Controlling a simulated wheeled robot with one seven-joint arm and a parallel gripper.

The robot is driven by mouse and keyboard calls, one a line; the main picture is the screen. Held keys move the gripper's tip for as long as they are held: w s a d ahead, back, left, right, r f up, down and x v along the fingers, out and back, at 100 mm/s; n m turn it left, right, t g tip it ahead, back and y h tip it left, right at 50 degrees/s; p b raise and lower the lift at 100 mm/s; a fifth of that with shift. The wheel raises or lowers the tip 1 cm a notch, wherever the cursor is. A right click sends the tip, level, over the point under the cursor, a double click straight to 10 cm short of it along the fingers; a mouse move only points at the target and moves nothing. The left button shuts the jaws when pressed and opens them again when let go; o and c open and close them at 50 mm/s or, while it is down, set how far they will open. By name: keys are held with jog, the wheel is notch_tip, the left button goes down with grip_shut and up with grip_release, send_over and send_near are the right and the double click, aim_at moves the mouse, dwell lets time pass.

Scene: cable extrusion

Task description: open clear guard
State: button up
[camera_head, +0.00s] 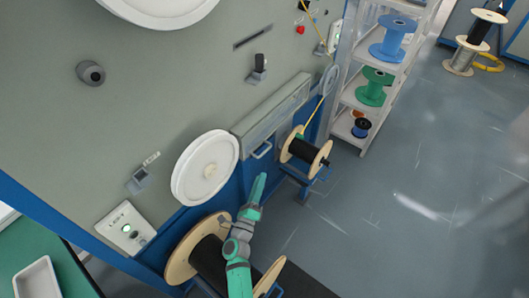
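The clear guard (275,116) looks like a long grey see-through cover on the front of the grey machine. It appears to lie flat against the machine face, and I cannot make out an open gap. A small pale-blue handle (262,150) sits at its lower left edge. My teal and grey arm reaches up from the bottom of the picture. My gripper (260,183) is a little below the handle in the picture and appears apart from it. Its fingers are too small and edge-on to show whether they are open or shut.
A white wheel (206,167) is left of the guard. A black-wound spool (306,150) stands to the right and a larger one (210,260) below, close to my arm. A shelf (370,85) holds blue and green spools. The floor (420,190) at right is clear.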

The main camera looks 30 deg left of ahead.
aim_at(265, 151)
jog(key=shift+m, duration=0.4)
jog(key=x, duration=0.4)
jog(key=a+x, duration=0.1)
jog(key=x, duration=0.7)
jog(key=shift+w+a+r, duration=0.15)
jog(key=shift+a, duration=0.3)
grip_shut()
